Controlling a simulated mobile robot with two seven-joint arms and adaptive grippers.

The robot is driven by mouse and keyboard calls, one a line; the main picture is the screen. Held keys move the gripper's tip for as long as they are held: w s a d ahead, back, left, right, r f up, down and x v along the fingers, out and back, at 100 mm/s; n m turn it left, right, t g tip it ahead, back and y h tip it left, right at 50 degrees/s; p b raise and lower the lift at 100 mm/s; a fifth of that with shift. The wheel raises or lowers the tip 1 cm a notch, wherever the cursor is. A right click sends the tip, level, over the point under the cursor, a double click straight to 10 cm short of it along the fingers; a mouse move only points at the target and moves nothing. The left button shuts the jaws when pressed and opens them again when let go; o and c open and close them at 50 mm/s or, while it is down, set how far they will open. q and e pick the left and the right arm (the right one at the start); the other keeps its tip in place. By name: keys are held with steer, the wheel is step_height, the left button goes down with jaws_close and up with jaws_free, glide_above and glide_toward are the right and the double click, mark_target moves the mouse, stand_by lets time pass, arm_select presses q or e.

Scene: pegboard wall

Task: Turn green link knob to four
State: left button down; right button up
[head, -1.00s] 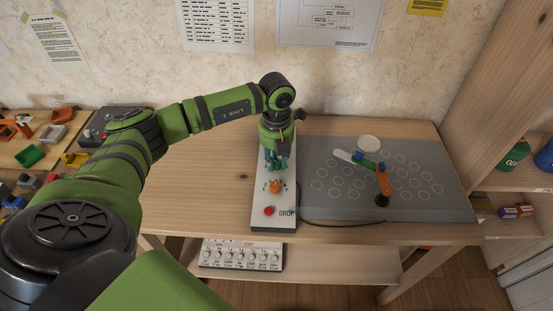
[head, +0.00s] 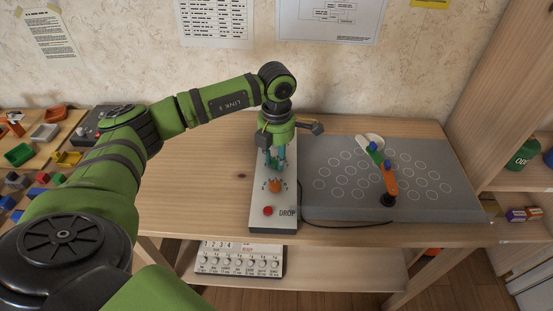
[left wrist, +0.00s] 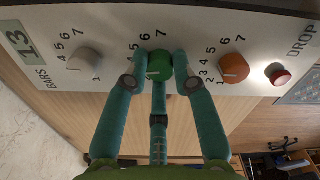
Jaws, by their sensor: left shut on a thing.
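The green knob (left wrist: 159,66) is the middle one of three knobs on the white control panel (left wrist: 113,18). My left gripper (left wrist: 159,62) is shut on it, with one finger on each side, as the left wrist view shows. A pale pointer mark shows on the knob's lower-left part. The numbers 5, 6 and 7 show around it; the lower numbers are hidden by a finger. In the head view the left gripper (head: 275,162) points down at the panel (head: 262,224) and hides the green knob. The green link (head: 376,154) lies between a white and an orange link. My right gripper is out of view.
An orange knob (left wrist: 233,68) and a red button (left wrist: 278,74) sit right of the green knob; a white knob (left wrist: 84,64) sits left. The linkage stands over a grey board (head: 330,206) with printed circles. The wooden table (head: 190,200) is clear left of the panel.

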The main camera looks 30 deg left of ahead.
mark_target(276, 160)
arm_select(q)
steer(key=shift+m, duration=0.5)
stand_by(0.3)
steer(key=c, duration=1)
jaws_free()
steer(key=shift+r, duration=0.1)
step_height(276, 160, up, 12)
steer(key=shift+f, duration=0.1)
